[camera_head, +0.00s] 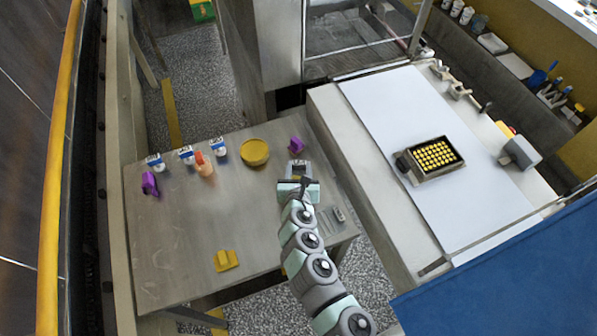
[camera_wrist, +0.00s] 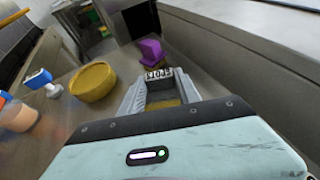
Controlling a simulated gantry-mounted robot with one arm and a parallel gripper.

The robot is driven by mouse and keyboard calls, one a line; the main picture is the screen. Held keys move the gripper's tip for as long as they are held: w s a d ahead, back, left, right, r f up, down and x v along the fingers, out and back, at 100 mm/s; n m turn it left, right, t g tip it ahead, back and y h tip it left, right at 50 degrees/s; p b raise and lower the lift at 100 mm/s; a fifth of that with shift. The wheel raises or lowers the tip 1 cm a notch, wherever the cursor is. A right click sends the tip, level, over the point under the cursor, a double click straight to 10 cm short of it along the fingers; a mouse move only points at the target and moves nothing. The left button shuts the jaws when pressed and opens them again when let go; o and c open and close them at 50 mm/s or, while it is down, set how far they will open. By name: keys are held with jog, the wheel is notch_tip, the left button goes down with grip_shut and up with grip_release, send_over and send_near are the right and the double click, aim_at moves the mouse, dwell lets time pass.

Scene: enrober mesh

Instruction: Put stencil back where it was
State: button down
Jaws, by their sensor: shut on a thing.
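My gripper (camera_wrist: 160,88) is low over the right part of the steel table, with its grey fingers pointing away from my body. It is shut on a small pale plate with dark characters, which looks like the stencil (camera_wrist: 158,73). The characters are too small to read surely. In the head view my gripper (camera_head: 298,173) is at the table's right side, and the plate (camera_head: 298,163) shows only as a small light strip at its tips. I cannot tell whether the plate touches the table.
A purple block (camera_head: 296,145) stands just beyond my gripper. A round yellow dish (camera_head: 255,152) is to its left. Several blue-and-white stamps (camera_head: 186,155) and an orange-topped bottle (camera_head: 204,165) stand farther left. A yellow block (camera_head: 226,260) lies near the front. The table's left-centre is clear.

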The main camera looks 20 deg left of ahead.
jog(key=shift+a+f, duration=0.1)
jog(key=shift+f, duration=0.45)
jog(key=c, duration=0.9)
grip_release()
jog(key=shift+f, duration=0.15)
jog(key=shift+o, duration=0.2)
